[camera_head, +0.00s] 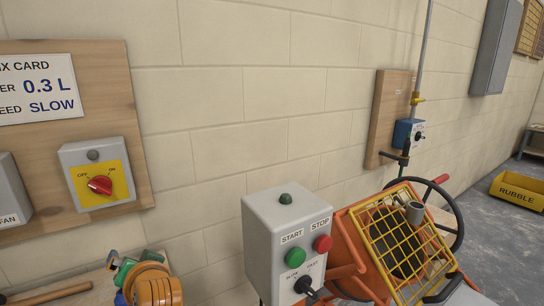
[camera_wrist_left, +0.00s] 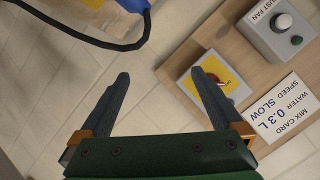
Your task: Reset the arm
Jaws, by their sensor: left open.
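My left arm (camera_head: 155,285), orange and green, shows at the bottom left of the head view, below the switch box. The grey switch box (camera_head: 72,160) with a yellow plate and red rotary knob (camera_head: 100,185) is on the wooden board; in the left wrist view the yellow plate (camera_wrist_left: 226,77) is partly hidden behind the right-hand finger. Whether they touch cannot be told. My right gripper is in neither view.
A grey START/STOP control box (camera_head: 268,232) stands right of my arm, beside an orange mixer with a yellow grille (camera_head: 400,240). A wooden handle (camera_head: 50,294) lies at lower left. A yellow rubble tub (camera_head: 517,188) sits far right. A black cable (camera_wrist_left: 90,42) crosses the wrist view.

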